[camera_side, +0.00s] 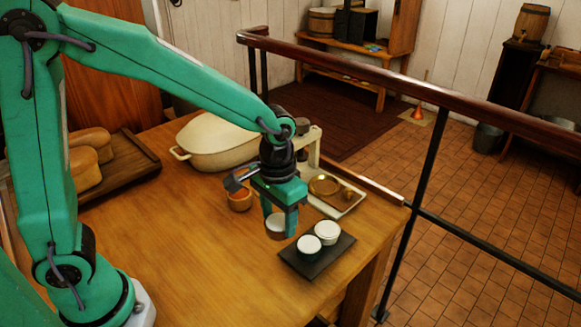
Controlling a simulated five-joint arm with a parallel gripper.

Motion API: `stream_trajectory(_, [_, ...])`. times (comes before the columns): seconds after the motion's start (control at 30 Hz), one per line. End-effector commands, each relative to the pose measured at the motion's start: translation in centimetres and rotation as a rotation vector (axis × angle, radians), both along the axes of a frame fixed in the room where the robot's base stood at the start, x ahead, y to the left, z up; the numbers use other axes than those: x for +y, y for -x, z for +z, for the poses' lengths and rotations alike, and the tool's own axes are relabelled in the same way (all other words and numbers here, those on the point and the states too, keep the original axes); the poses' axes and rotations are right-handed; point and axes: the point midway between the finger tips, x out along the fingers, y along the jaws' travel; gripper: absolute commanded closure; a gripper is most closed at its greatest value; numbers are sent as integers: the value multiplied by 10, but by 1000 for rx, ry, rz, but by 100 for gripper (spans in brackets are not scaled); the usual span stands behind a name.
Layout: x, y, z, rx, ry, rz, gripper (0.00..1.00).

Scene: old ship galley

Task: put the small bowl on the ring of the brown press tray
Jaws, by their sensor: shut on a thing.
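My gripper (279,217) points down over the table and is shut on a small pale bowl (275,228). The bowl is between the fingers, which hide part of it. It looks held above the table, though its exact height is hard to tell. The press tray (352,208) lies behind and to the right of my gripper. It has a pale rim and a brownish, shiny round ring (324,185) inside. A pale press frame (313,145) stands at its back left. My gripper is apart from the ring.
A dark slab (303,262) with two white-topped cups (327,233) lies just right of my gripper. An orange-brown bowl (239,201) stands to its left. A cream lidded pot (213,142) is behind. A wooden tray (135,165) holds loaves at left. The left-front table is clear.

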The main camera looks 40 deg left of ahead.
Motion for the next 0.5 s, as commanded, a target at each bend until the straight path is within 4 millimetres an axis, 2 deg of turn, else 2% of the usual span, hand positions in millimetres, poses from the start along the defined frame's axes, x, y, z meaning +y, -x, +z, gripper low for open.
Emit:
stream_trajectory(0.27, [-3,-21,4,-1,0,4,71])
stream_trajectory(0.5, [-7,-62,12,-1,0,12,71])
